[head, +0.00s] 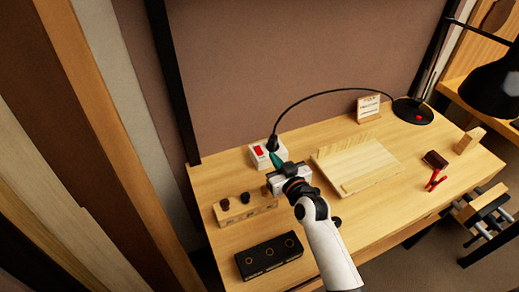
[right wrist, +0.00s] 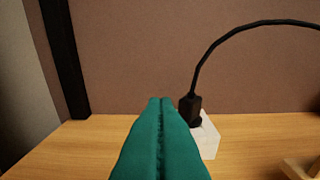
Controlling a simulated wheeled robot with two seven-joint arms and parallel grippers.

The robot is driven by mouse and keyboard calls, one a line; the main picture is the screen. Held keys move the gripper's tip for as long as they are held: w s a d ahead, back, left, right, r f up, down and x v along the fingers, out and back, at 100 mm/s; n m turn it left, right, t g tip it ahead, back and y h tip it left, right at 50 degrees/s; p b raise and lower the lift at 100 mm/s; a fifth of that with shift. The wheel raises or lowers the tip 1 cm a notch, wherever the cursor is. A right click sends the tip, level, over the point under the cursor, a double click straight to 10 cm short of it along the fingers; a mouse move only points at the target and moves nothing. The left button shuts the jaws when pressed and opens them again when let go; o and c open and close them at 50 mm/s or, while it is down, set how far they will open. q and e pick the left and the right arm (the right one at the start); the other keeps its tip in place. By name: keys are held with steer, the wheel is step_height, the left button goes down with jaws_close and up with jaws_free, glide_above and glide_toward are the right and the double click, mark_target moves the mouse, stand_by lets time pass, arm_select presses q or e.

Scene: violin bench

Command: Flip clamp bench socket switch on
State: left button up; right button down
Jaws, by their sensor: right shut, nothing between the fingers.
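The bench socket (head: 264,163) is a white box at the back left of the wooden bench, with a red switch (head: 258,150) on its left part. A black plug (head: 272,143) with a cable stands in its right part. My right gripper (head: 275,158) has green fingers, shut and empty, close in front of the socket; I cannot tell if they touch it. In the right wrist view the shut fingers (right wrist: 161,105) point toward the back wall, left of the plug (right wrist: 195,110). They hide the switch there, and only the socket's right part (right wrist: 209,138) shows. My left gripper is not in view.
A wooden block with dark knobs (head: 238,211) and a black box with several rings (head: 269,257) lie at the front left. A pale wooden board (head: 345,172) lies right of the arm. The cable runs to the black lamp base (head: 413,111). A red-handled tool (head: 434,180) lies at the right.

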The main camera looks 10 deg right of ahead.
glide_above(261, 153)
steer(key=shift+f, duration=0.6)
step_height(261, 153, down, 3)
steer(key=shift+r, duration=0.1)
steer(key=shift+f, duration=0.65)
